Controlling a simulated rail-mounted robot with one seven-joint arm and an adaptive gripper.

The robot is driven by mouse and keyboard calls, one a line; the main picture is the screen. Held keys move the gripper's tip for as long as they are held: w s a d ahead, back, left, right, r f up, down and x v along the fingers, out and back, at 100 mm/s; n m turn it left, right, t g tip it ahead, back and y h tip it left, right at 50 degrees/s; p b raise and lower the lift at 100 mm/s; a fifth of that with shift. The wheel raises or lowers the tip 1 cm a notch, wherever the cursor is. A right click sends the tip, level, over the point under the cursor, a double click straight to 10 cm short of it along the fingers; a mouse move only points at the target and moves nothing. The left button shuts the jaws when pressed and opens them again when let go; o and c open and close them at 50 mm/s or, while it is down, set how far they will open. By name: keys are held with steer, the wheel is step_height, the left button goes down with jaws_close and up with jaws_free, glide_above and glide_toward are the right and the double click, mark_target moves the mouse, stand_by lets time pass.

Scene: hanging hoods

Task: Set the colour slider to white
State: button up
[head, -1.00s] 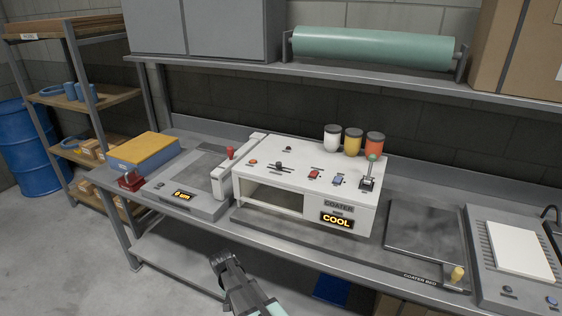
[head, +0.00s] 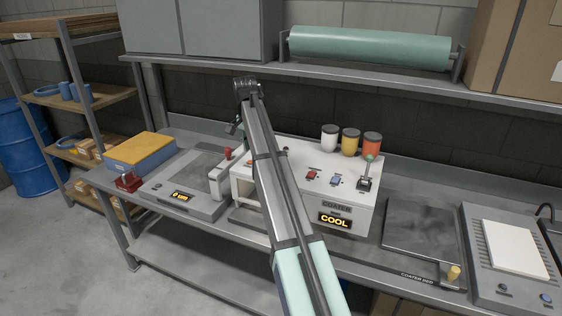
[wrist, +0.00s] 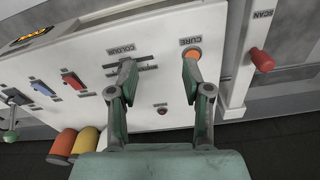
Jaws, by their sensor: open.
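The white coater box (head: 345,215) stands on the bench with its "COOL" display lit. In the wrist view its top panel (wrist: 165,85) appears upside down. The colour slider's slot (wrist: 146,61) lies under the "COLOUR" label; my left finger covers part of it, and I cannot make out the knob's position. In the head view my arm hides the slider. My gripper (wrist: 158,64) is open above the panel, one fingertip over the slot and the other over the orange "CURE" button (wrist: 194,53). Contact cannot be told. The gripper shows small in the head view (head: 235,129).
White (head: 329,138), yellow (head: 351,142) and orange (head: 372,145) pots stand behind the box. A green-knobbed lever (head: 367,171), red switch (head: 312,175) and blue switch (head: 336,180) are on the panel. A red-handled scan bar (wrist: 262,60) is beside it. A shelf with a green roll (head: 370,47) overhangs.

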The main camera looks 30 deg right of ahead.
steer(key=s+d+r, duration=0.3)
steer(key=d+r, duration=0.5)
steer(key=r, duration=0.2)
steer(key=shift+m+y, duration=0.4)
step_height(320, 180, down, 17)
steer(key=p, duration=0.4)
steer(key=shift+w+p, duration=0.15)
steer(key=shift+p, duration=0.15)
jaws_close()
